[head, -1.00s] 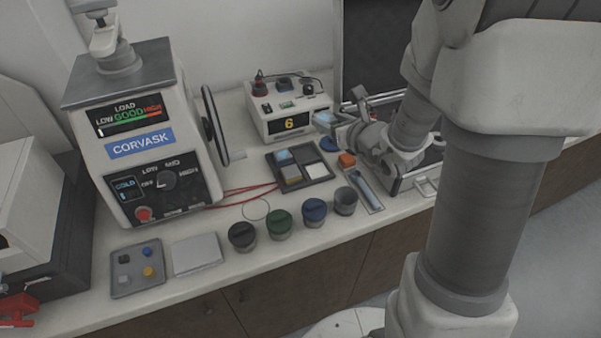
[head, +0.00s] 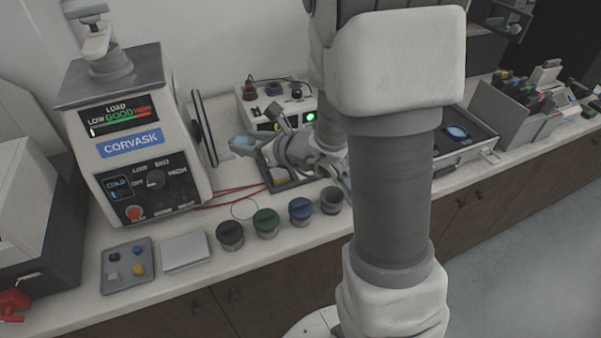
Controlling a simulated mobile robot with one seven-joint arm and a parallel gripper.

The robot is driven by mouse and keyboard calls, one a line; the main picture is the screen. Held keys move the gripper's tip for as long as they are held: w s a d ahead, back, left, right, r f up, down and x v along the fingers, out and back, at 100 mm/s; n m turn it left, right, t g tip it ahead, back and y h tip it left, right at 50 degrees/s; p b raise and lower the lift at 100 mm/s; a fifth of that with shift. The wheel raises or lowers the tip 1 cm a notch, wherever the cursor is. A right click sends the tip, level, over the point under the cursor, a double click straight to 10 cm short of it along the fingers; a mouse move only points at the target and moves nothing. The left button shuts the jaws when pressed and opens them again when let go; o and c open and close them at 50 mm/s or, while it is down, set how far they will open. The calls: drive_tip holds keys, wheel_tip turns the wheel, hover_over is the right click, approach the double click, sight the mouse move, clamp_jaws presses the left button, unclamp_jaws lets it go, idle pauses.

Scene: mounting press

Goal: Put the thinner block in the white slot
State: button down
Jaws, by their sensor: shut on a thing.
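My gripper (head: 246,147) is shut on a small light blue block (head: 240,141). It holds the block above the counter, between the press's handwheel and the control box. The dark compartment tray (head: 270,183) lies below and to the right of the block. My gripper and wrist cover most of the tray. A yellowish patch shows in its near left part; the white slot is hidden. I cannot compare the held block's thickness with another block.
The press (head: 130,150) stands at left, with its handwheel (head: 205,128) close to my gripper. The control box (head: 285,105) is behind. Red cables (head: 225,196) lie on the counter.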

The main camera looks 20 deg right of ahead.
drive_tip(key=s+a+f+n+g+y+b, duration=0.1)
drive_tip(key=s+a+f+n+g+y, duration=0.3)
drive_tip(key=s+n+g, duration=0.3)
drive_tip(key=s+a+f+n+g+y, duration=0.3)
drive_tip(key=s+a+f+n+g, duration=0.15)
drive_tip(key=s+n+g, duration=0.2)
drive_tip(key=s+d+f+n+g+h+b, duration=0.1)
drive_tip(key=s+d+f+n+g+h, duration=0.25)
drive_tip(key=s+n+g, duration=0.45)
drive_tip(key=s+d+f+n+g+h+b, duration=0.1)
drive_tip(key=s+d+n+g+h, duration=0.3)
drive_tip(key=d+n+h, duration=0.9)
drive_tip(key=w+d+r+n+t+h+b, duration=0.1)
drive_tip(key=w+d+r+n+t+h, duration=0.4)
drive_tip(key=w+d+n+t+h, duration=0.65)
drive_tip(key=w+r+n+t+y, duration=0.2)
drive_tip(key=w+r+n+t, duration=0.1)
drive_tip(key=w+n+t, duration=0.5)
drive_tip(key=m+b, duration=0.1)
drive_tip(key=b, duration=0.1)
hover_over(299, 176)
drive_tip(key=shift+g, duration=0.3)
wheel_tip(299, 176, down, 7)
drive_tip(key=shift+r, duration=0.15)
drive_tip(key=shift+f, duration=2)
